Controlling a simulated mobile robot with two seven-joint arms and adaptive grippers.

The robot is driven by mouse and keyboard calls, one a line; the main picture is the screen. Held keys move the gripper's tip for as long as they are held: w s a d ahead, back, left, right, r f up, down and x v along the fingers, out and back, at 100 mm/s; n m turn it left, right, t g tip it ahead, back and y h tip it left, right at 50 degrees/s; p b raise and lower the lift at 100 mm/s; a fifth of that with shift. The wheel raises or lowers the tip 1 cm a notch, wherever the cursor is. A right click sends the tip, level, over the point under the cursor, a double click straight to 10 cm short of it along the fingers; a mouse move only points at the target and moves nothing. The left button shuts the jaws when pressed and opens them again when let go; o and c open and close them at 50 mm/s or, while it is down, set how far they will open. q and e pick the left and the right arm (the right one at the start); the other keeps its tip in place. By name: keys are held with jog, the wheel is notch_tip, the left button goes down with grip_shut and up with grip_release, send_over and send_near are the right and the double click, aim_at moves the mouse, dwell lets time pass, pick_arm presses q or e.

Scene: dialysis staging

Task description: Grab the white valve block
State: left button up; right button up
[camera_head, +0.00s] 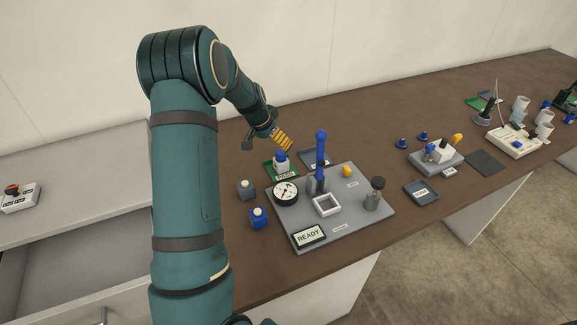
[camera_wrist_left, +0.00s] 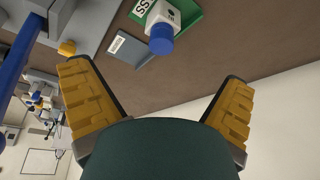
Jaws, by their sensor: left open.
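The white valve block (camera_head: 282,167) has a blue knob on top and sits on a green tray (camera_head: 268,172) with a "PASS" label. In the left wrist view the white block (camera_wrist_left: 178,14) shows at the top edge, partly cut off, with its blue knob (camera_wrist_left: 161,40) towards the gripper. My left gripper (camera_head: 266,142) is open and empty, above and behind the block in the head view. Its yellow-padded fingers (camera_wrist_left: 158,76) are spread wide in the wrist view, with the block beyond them and apart. My right gripper is not in view.
A grey fixture plate (camera_head: 360,225) with a gauge (camera_head: 285,192), a tall blue lever (camera_head: 321,155) and a "READY" display (camera_head: 309,236) stands beside the block. Bare brown counter lies behind.

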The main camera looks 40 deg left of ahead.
aim_at(279, 154)
pick_arm(q)
jog(key=x, duration=0.9)
jog(key=shift+f+b, duration=0.15)
jog(key=shift+b, duration=0.25)
jog(key=x, duration=0.5)
jog(key=shift+w+a, duration=0.1)
jog(key=shift+a, duration=0.1)
jog(key=shift+c, duration=0.3)
jog(key=c, duration=1.6)
